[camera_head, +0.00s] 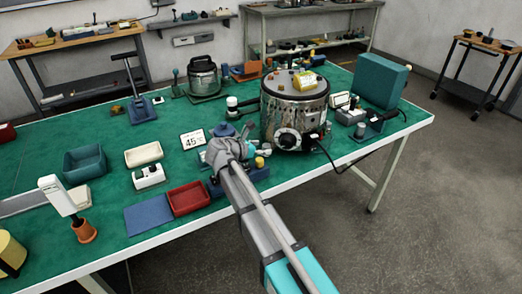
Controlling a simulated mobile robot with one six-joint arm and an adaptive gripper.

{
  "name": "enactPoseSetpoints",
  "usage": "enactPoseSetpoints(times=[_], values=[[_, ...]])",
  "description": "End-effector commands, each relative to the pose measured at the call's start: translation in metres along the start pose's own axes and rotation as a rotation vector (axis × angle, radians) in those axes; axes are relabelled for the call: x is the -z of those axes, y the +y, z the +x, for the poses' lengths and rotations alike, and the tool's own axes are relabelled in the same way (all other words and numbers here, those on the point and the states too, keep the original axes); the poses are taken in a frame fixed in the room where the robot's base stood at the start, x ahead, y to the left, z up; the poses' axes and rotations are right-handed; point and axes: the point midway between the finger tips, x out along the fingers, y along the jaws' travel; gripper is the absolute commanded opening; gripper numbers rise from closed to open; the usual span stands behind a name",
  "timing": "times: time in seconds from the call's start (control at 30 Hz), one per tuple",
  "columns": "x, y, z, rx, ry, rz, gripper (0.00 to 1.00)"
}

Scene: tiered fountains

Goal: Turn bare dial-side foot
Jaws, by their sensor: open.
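A large shiny metal drum (285,112) stands on the green table, with a round white and black dial (289,139) on its near side. Its top face (310,92) carries a yellow block (308,80) and several small knobs or feet, too small to tell which are bare. My gripper (257,147) is open, just left of the drum and below its top, pointing towards the drum's dial side. I cannot tell whether it touches anything. Its wrist and arm hide part of the table and the small items behind.
A black cable (350,160) runs from the drum across the right of the green table (110,175). A teal box (380,82) stands to the right. A card reading 45 (192,139), a red tray (188,198) and a blue fixture (255,176) lie near my gripper.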

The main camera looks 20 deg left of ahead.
Motion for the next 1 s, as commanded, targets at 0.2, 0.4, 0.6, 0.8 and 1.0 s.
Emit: enactPoseSetpoints(times=[0.2,0.4,0.6,0.8,1.0], values=[[0.0001,0.0002,0.0038,-0.001,0.0,0.0,0.77],[0.0001,0.0004,0.0033,-0.001,0.0,0.0,0.75],[0.0003,0.0005,0.0029,-0.001,0.0,0.0,0.38],[0.0004,0.0006,0.0027,-0.001,0.0,0.0,0.01],[0.0005,0.0012,0.0026,0.003,0.0,0.001,0.0]])
